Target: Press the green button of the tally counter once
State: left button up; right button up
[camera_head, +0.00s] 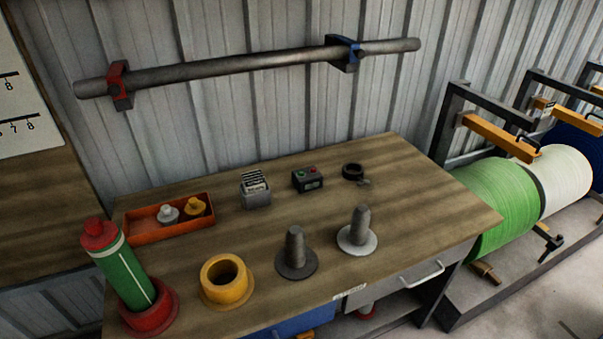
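The tally counter (308,182) is a small dark box standing on the wooden workbench (400,185), a little back from the middle. It has a green button (301,173) and a red button (312,169) on its top, the green one to the left. A small display seems to show on its front, too small to read. Nothing covers the counter. Neither of my grippers is in view.
Left of the counter is a grey block with cards (255,190); right of it, a black ring (352,171). In front stand a dark spindle (295,255), a light-based spindle (358,232) and a yellow ring (226,281). An orange tray (140,234) lies left.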

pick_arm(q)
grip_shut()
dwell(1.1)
